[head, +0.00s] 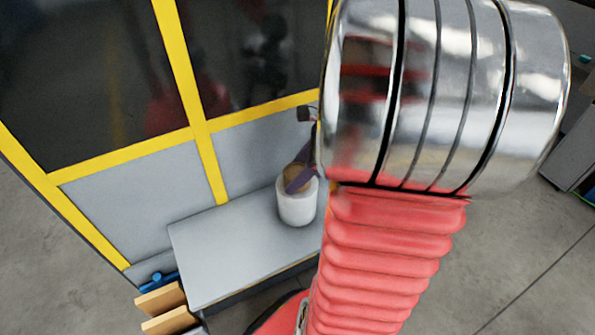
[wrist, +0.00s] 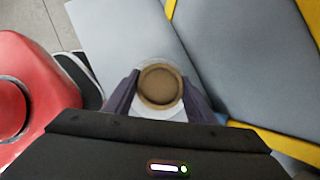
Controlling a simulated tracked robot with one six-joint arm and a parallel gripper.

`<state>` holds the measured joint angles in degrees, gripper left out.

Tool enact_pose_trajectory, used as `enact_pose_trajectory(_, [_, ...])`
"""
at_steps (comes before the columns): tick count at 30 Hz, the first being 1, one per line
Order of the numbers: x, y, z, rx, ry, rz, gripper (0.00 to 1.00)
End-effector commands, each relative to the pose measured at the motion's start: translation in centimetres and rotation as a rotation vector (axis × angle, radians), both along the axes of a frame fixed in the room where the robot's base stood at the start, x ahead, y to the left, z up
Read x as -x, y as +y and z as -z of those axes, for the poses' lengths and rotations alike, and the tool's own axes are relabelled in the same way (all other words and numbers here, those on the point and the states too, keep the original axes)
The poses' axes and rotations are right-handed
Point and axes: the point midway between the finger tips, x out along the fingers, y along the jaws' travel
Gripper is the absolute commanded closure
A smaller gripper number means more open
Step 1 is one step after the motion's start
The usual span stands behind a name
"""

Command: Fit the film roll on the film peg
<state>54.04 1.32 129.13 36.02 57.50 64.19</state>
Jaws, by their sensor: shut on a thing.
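The film roll (head: 297,205) is a white cylinder with a brown cardboard core. In the head view it is upright at the right part of a grey shelf, partly behind my arm. In the wrist view the film roll (wrist: 174,108) is seen from above, its brown core (wrist: 160,85) between my two dark fingers. My gripper (wrist: 160,88) is shut on the film roll; in the head view my gripper (head: 299,178) shows at the roll's top. I cannot tell whether the roll touches the shelf. I cannot make out the film peg in either view.
The grey shelf (head: 225,255) is bare left of the roll. Behind it stands a grey panel with a yellow frame (head: 200,130) and dark windows. Brown blocks (head: 165,305) and a blue part (head: 158,280) are at the shelf's lower left.

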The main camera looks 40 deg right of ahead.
Motion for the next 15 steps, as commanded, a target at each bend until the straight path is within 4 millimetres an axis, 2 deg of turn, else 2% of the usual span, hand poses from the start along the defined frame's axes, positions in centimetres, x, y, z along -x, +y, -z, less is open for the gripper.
enact_pose_trajectory(2, [-0.04,-0.03,-0.08,0.001,-0.002,0.001,1.00])
enact_pose_trajectory(3, [-0.05,-0.03,-0.09,0.001,-0.002,0.001,0.49])
enact_pose_trajectory(12, [-0.02,-0.01,-0.05,0.001,-0.001,0.000,0.28])
enact_pose_trajectory(15, [-0.01,0.00,-0.04,0.000,0.000,0.000,0.28])
